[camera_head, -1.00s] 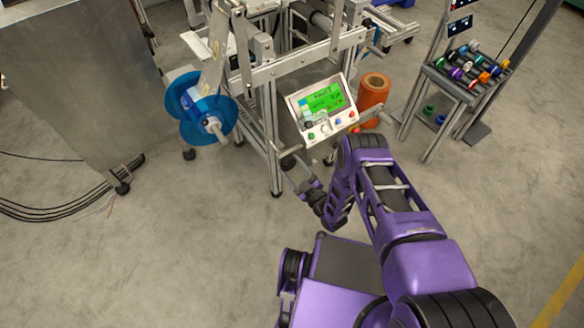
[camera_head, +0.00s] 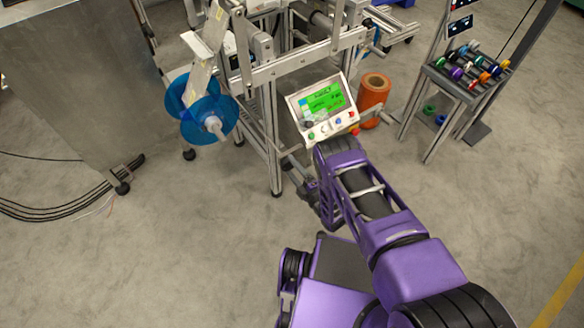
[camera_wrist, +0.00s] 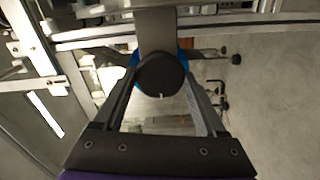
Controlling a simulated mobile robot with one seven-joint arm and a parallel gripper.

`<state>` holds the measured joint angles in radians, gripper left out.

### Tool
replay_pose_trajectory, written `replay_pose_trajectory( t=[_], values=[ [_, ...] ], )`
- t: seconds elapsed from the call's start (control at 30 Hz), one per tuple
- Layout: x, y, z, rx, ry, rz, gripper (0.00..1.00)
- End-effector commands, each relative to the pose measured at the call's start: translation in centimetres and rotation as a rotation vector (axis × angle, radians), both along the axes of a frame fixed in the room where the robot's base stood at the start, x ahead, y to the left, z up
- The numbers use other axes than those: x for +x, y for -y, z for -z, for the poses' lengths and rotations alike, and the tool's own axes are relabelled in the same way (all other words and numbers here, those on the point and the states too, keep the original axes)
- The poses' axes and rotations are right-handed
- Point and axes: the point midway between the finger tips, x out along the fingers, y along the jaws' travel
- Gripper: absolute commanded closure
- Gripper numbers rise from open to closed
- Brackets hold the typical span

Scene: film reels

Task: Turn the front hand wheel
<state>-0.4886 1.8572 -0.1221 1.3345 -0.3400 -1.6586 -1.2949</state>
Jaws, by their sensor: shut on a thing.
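In the wrist view, the two fingers of my gripper (camera_wrist: 162,90) reach up from the palm to a round black knob (camera_wrist: 160,75). The fingers are shut on this knob, which I take to be the grip of the front hand wheel. A grey metal arm (camera_wrist: 157,25) runs up from behind it. In the head view, my gripper (camera_head: 292,166) is low at the machine's front, below and left of the control panel (camera_head: 324,108). The knob is not clear there, and most of the wheel is hidden.
A blue film reel (camera_head: 212,116) hangs on the machine's left side. A machine leg (camera_head: 274,150) stands close left of my gripper. An orange roll (camera_head: 374,90) stands behind the panel. A rack of coloured spools (camera_head: 466,72) is at right. The floor (camera_head: 150,260) at front left is bare.

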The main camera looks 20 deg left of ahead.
Motion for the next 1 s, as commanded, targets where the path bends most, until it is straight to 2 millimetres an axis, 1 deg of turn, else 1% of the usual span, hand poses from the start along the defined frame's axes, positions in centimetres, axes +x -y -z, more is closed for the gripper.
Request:
replay_pose_trajectory(
  t=[0.33,0.83,0.87,1.0],
  values=[
    [0.08,-0.09,-0.09,-0.079,0.097,0.000,0.82],
    [0.12,-0.06,-0.11,-0.089,0.109,0.001,0.82],
    [0.12,-0.06,-0.11,-0.089,0.109,0.001,0.25],
    [0.09,-0.04,-0.08,-0.090,0.109,0.000,0.00]
  ],
)
